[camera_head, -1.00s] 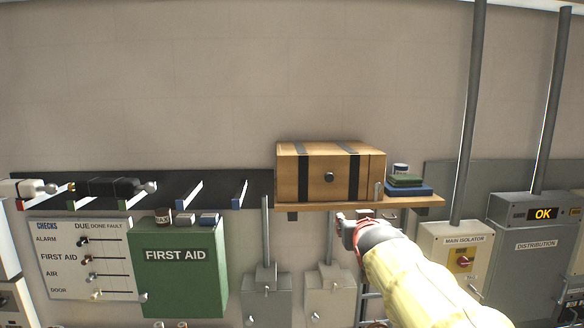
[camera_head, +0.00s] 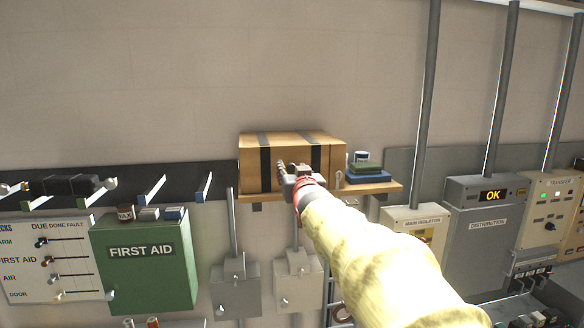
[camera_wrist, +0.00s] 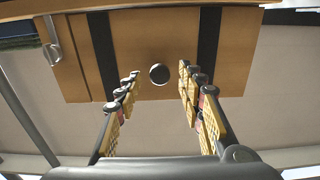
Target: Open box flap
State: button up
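A tan wooden box (camera_head: 325,148) with dark straps sits on a wooden shelf (camera_head: 382,187) against the wall. In the head view my gripper (camera_head: 284,172) is in front of the box's front face and hides its middle. In the wrist view the box front (camera_wrist: 228,62) shows a round dark knob (camera_wrist: 159,74) between two black straps. My gripper (camera_wrist: 160,84) is open, its padded fingers spread to either side of the knob. Whether the fingers touch the box I cannot tell. The box looks shut.
A blue and green stack (camera_head: 368,174) with a small jar (camera_head: 361,157) stands right of the box. A metal hook or latch (camera_wrist: 53,50) shows near the shelf in the wrist view. A green first aid box (camera_head: 145,262) and grey switch boxes (camera_head: 236,290) are below.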

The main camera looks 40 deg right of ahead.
jog(key=shift+w+d, duration=0.1)
jog(key=shift+w, duration=0.05)
jog(key=shift+c, duration=0.6)
grip_shut()
dwell(0.4)
